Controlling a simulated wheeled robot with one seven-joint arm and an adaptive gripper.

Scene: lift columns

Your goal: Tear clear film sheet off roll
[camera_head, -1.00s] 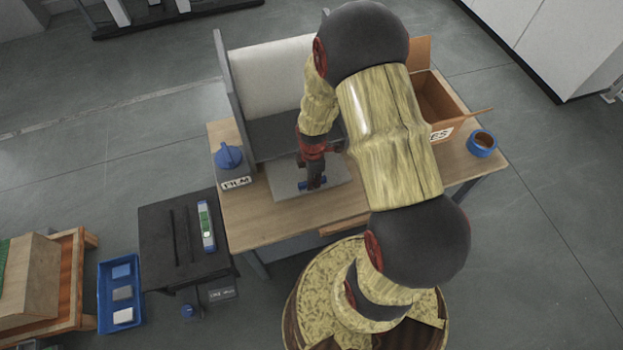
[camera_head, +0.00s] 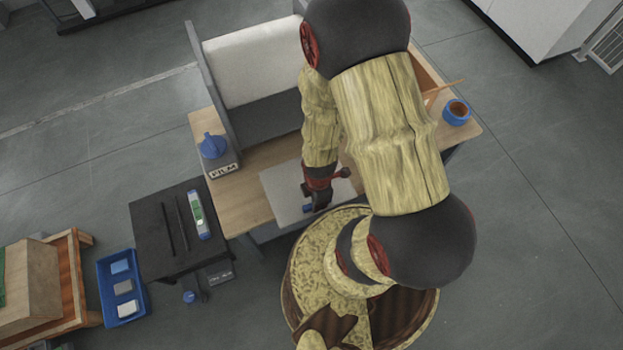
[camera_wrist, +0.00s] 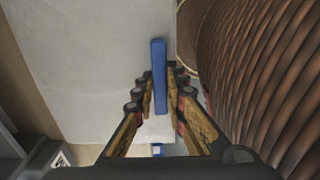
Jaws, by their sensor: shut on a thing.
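The large white film roll (camera_head: 250,65) lies in a grey stand at the back of the wooden table. A pale film sheet (camera_head: 282,192) stretches over the table toward its front edge; it also fills much of the wrist view (camera_wrist: 85,60). My gripper (camera_head: 312,206) is at the sheet's front end, near the table's front edge. In the wrist view its fingers (camera_wrist: 160,85) are closed around a blue bar (camera_wrist: 158,60) along the sheet's edge. My arm hides the right part of the roll and stand.
A blue-topped device (camera_head: 213,147) on a base labelled FILM stands at the table's left. A blue round container (camera_head: 457,112) is at the right, near a partly hidden cardboard box (camera_head: 430,78). A black side table (camera_head: 160,235) stands left, with a blue tray (camera_head: 122,308) beyond.

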